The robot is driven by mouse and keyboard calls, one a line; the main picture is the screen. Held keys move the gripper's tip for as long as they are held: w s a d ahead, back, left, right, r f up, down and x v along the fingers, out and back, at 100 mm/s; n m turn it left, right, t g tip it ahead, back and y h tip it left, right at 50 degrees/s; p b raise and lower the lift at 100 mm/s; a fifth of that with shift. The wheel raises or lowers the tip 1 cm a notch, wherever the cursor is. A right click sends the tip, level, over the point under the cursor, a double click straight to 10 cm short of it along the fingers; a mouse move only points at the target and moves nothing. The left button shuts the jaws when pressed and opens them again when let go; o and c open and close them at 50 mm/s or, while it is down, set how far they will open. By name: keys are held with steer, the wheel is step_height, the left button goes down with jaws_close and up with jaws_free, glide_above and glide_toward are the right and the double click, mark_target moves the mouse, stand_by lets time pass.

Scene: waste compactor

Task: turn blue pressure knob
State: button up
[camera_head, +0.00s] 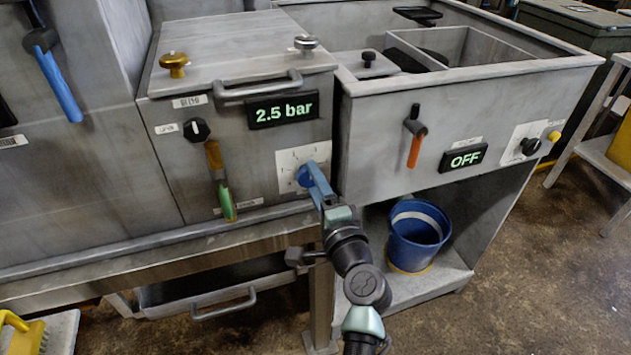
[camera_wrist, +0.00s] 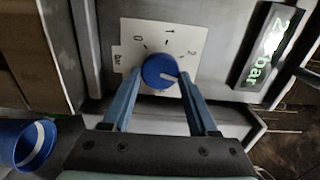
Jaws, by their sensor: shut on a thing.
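The blue pressure knob (camera_wrist: 158,70) sits on a white scale plate (camera_wrist: 190,36) marked 0, 1 and 2, with "bar" at one edge. In the wrist view its white mark points to the right, past the 2. My gripper (camera_wrist: 160,76) is shut on the knob, one blue finger on each side. In the head view my gripper (camera_head: 314,180) reaches the knob from the front and partly hides it. The lit display (camera_head: 283,110) above the plate reads 2.5 bar.
Left of the plate are a black knob (camera_head: 197,130) and a lever with a green grip (camera_head: 226,200). A bar handle (camera_head: 258,88) juts out above the display. To the right are an orange-handled lever (camera_head: 415,148) and an OFF display (camera_head: 464,158). A blue bucket (camera_head: 417,240) stands below.

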steer(key=shift+f, duration=0.1)
steer(key=o, duration=1.3)
steer(key=shift+o, duration=0.2)
steer(key=v, duration=1.3)
